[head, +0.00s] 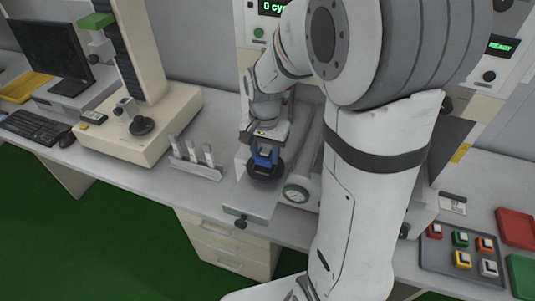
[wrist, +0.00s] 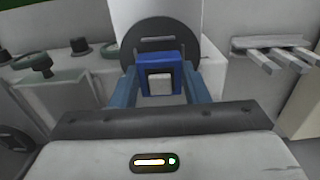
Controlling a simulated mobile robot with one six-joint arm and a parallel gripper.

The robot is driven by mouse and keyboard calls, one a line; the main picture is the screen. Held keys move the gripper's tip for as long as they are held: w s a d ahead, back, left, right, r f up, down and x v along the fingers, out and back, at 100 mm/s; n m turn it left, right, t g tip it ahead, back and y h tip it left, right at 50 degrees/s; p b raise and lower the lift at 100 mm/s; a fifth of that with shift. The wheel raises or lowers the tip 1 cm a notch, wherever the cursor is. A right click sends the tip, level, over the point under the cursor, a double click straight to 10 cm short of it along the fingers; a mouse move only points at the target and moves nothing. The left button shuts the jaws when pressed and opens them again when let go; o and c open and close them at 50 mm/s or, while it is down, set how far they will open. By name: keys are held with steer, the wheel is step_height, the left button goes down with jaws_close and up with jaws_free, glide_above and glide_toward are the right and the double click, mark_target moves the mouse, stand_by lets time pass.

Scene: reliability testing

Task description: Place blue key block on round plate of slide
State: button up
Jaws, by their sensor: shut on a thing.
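The blue key block (head: 264,160) is between the fingers of my gripper (head: 264,156), which is shut on it. In the wrist view the block (wrist: 160,63) is a blue square with a pale key face, held between the two blue-grey fingers of my gripper (wrist: 162,84). The dark round plate (head: 265,172) of the slide (head: 246,190) lies under or just behind the block. It shows as a dark disc (wrist: 160,45) behind the block in the wrist view. I cannot tell whether block and plate touch.
A rack with upright pale pieces (head: 195,160) stands left of the slide, and a round gauge (head: 296,193) to its right. A grey tray (head: 460,252) with several coloured key blocks lies at the right, near red (head: 516,228) and green (head: 522,275) trays. A beige test stand (head: 135,130) is at left.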

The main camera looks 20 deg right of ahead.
steer(key=shift+f, duration=0.9)
steer(key=shift+f, duration=0.2)
steer(key=o, duration=1)
steer(key=shift+s+r, duration=0.1)
step_height(320, 180, up, 12)
steer(key=s+n+t, duration=0.3)
steer(key=s+n, duration=0.4)
steer(key=s, duration=0.7)
steer(key=shift+s+d+f+b, duration=0.15)
steer(key=shift+d+f+b, duration=0.15)
steer(key=shift+d, duration=0.1)
